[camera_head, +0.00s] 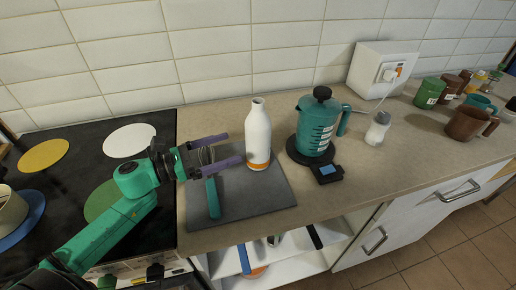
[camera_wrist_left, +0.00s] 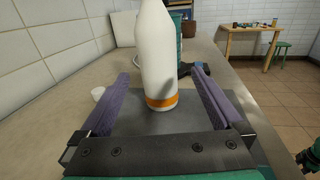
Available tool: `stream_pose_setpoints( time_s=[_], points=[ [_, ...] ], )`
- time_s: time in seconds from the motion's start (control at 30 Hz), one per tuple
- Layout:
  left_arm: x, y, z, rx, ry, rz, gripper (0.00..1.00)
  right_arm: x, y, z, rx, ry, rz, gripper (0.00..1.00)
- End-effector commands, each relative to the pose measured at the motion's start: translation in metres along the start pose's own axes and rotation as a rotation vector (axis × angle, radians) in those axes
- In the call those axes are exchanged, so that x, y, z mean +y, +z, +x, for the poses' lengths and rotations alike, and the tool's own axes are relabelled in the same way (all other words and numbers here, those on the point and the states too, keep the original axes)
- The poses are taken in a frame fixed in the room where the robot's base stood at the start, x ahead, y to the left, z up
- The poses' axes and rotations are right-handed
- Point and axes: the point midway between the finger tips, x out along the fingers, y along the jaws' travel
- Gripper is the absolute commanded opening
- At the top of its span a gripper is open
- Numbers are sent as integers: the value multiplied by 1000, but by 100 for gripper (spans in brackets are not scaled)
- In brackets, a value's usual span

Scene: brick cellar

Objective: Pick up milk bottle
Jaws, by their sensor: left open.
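The white milk bottle (camera_head: 257,130), with an orange band near its base, stands upright at the back of a dark grey board (camera_head: 262,200). My left gripper (camera_head: 236,147) is open and level just left of the bottle, its purple fingers pointing at it. In the left wrist view the bottle (camera_wrist_left: 157,55) stands ahead between the two spread fingers (camera_wrist_left: 165,88), apart from both; its top is cut off. The fingers hold nothing.
A teal jug (camera_head: 316,125) on a black base stands right of the bottle, with a small glass jar (camera_head: 378,128) beyond. A green-handled tool (camera_head: 211,198) lies on the board below my gripper. Several mugs (camera_head: 466,123) stand far right. The counter front is clear.

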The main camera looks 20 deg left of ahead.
Motion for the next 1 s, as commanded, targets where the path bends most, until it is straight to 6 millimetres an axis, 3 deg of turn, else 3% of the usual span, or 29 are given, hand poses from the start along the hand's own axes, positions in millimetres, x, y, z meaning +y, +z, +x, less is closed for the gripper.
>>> stream_pose_setpoints(
  time_s=[0.1,0.37,0.53,0.8,1.0],
  points=[
    [1,7,28,-3,0,3,100,-2,0,-13,-1,-3,1,50],
    [2,6,59,-2,1,0,100,-5,-2,-28,-1,-8,2,50],
    [3,6,91,-4,1,-2,100,-5,-3,-45,-3,-8,2,50],
    [2,0,98,1,1,0,100,-4,-2,-44,-4,-6,0,50],
    [2,0,98,0,1,-1,24,-3,-2,-44,-4,-5,-1,50]
  ],
)
